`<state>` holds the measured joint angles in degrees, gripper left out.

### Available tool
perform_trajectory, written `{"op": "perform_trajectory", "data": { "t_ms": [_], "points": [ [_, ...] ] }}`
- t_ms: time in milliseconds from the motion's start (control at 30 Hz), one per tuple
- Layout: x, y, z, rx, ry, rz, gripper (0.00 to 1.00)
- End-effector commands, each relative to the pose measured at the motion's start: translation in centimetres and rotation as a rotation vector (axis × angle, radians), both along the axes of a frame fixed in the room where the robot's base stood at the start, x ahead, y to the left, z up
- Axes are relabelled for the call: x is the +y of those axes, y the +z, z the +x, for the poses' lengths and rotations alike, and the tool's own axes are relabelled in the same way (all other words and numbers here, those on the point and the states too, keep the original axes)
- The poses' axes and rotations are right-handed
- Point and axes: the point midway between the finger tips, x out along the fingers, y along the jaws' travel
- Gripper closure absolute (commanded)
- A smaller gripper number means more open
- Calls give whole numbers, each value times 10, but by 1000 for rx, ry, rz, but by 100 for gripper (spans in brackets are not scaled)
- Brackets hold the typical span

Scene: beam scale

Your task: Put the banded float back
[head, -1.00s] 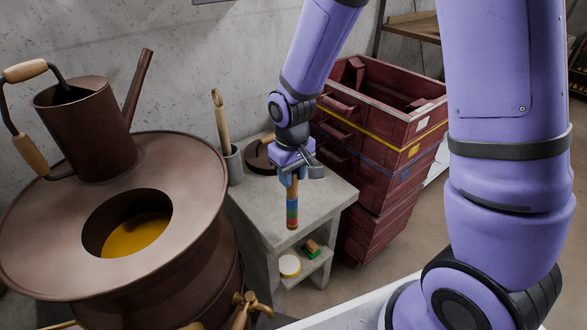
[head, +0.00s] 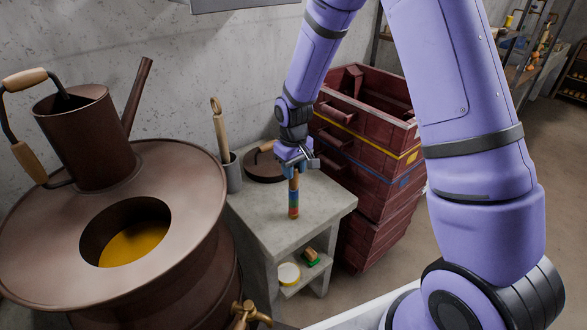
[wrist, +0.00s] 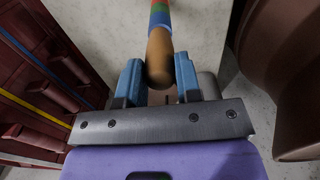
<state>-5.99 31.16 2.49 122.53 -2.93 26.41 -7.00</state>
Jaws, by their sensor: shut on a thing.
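The banded float (head: 293,203) is a slim wooden stick with red, green and blue bands. My gripper (head: 295,168) is shut on its wooden upper end, and it hangs upright, banded end down, in front of the stone stand's top. I cannot tell whether its lower end touches the top. In the wrist view the wooden end of the float (wrist: 159,55) sits between the two blue fingers (wrist: 160,78). A brown drum (head: 200,180) with a round opening stands at left, with amber liquid (head: 135,243) inside.
The stone stand (head: 262,215) holds a grey cup (head: 233,172) with a wooden-handled tool and a dark round lid (head: 264,166). Red crates (head: 375,130) are stacked at right. A brown watering can (head: 85,140) stands on the drum. The stand's front top is clear.

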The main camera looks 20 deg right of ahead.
Motion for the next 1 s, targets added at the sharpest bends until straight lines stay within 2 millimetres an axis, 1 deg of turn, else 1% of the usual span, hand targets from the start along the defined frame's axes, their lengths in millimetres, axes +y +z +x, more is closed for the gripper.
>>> {"op": "perform_trajectory", "data": {
  "t_ms": [367,400,467,500,733,833,933,1000],
  "points": [
    [0,-4,0,0,0,0,97],
    [0,-4,0,-1,0,0,62],
    [0,-3,0,-1,0,0,48],
    [0,-3,0,-1,0,0,43],
    [0,-3,0,-1,0,0,43],
    [0,0,0,-2,0,1,43],
    [0,10,1,-4,0,1,43],
    [0,21,1,-5,0,1,43]
  ]
}}
